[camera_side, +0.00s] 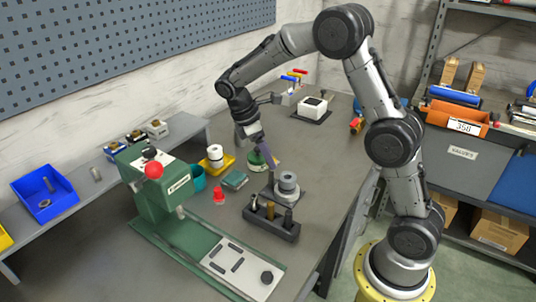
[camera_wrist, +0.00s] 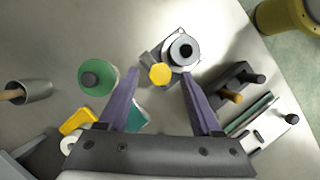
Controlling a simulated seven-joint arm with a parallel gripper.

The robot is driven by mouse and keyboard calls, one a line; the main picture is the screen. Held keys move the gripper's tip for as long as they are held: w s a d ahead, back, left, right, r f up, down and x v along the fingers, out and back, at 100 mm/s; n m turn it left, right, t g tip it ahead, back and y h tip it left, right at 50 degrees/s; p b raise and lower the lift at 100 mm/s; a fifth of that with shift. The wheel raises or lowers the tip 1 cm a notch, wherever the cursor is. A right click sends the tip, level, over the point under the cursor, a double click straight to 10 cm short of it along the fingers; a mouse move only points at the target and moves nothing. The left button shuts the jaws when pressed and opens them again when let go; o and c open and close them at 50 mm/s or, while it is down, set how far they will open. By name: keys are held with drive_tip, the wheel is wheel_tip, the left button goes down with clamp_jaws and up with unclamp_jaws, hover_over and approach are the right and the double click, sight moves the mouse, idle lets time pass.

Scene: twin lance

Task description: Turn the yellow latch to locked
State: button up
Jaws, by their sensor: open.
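My gripper (camera_wrist: 159,78) is open and empty, its two purple fingers pointing down at the bench. In the side view it (camera_side: 270,160) hangs just behind the grey round fixture. A round yellow piece (camera_wrist: 160,75), apparently the latch, shows between the fingertips in the wrist view. It sits at the edge of the grey fixture (camera_wrist: 182,52), which also shows in the side view (camera_side: 288,184). Neither finger visibly touches the yellow piece, and its height below the fingertips is unclear. In the side view I cannot make out the yellow piece clearly.
A green round piece with a black knob (camera_wrist: 97,78) lies left of the fingers. A dark holder with several pegs (camera_side: 270,222) stands in front of the fixture. A green press with a red knob (camera_side: 153,170) stands at the left. Bare bench lies right of the fixture.

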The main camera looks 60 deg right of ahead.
drive_tip(key=shift+f, duration=0.15)
drive_tip(key=shift+c, duration=0.3)
clamp_jaws()
